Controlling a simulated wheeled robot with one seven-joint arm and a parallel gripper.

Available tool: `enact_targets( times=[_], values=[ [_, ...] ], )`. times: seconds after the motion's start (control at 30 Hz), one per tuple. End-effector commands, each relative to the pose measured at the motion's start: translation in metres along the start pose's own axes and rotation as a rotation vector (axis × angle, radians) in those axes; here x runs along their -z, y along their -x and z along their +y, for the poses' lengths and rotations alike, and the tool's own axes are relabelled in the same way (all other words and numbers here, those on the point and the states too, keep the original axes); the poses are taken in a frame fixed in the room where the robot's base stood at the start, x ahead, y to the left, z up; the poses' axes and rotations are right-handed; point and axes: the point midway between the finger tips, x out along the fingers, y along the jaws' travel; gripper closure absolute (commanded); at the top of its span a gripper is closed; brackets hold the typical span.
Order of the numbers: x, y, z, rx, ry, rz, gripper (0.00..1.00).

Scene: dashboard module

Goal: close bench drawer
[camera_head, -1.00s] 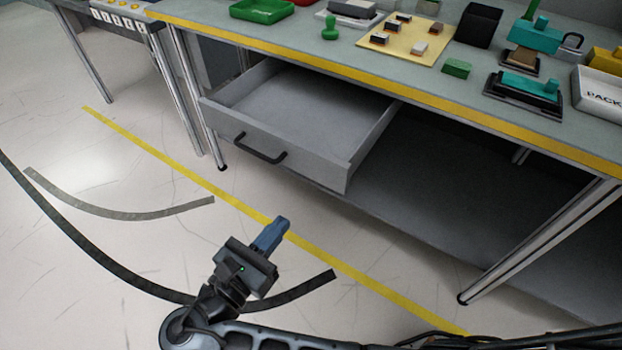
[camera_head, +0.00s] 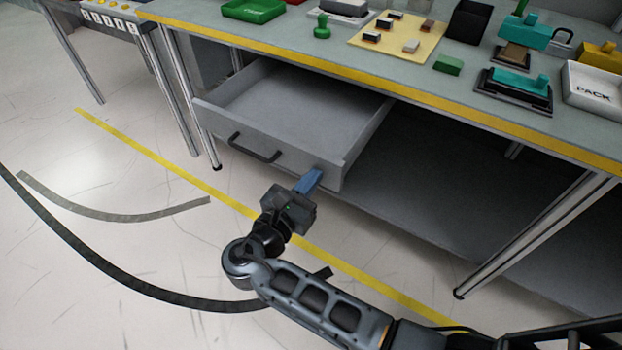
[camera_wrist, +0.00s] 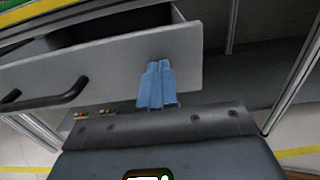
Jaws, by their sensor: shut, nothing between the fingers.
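The grey bench drawer (camera_head: 293,116) hangs open under the bench top, pulled out toward me, and looks empty. In the wrist view the blue fingertips (camera_wrist: 158,66) overlap the drawer front (camera_wrist: 115,68), right of the handle (camera_wrist: 45,97). I cannot tell whether they touch the panel.
The bench top (camera_head: 400,78) has a yellow front edge and holds a green tray (camera_head: 252,10), a black bin (camera_head: 469,20) and a white PACK tray (camera_head: 594,92). A bench leg (camera_head: 535,238) stands at the right. The floor before the drawer is clear.

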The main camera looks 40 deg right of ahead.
Motion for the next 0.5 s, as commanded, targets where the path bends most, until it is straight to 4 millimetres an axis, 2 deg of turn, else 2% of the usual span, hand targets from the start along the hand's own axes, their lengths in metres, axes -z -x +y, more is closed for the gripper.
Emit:
enact_targets(
  times=[0.33, 0.5],
  values=[
    [-0.001, -0.003, 0.0, 0.001, 0.0, 0.0, 1.0],
    [-0.003, -0.022, -0.001, 0.005, 0.002, 0.0, 1.0]
  ],
)
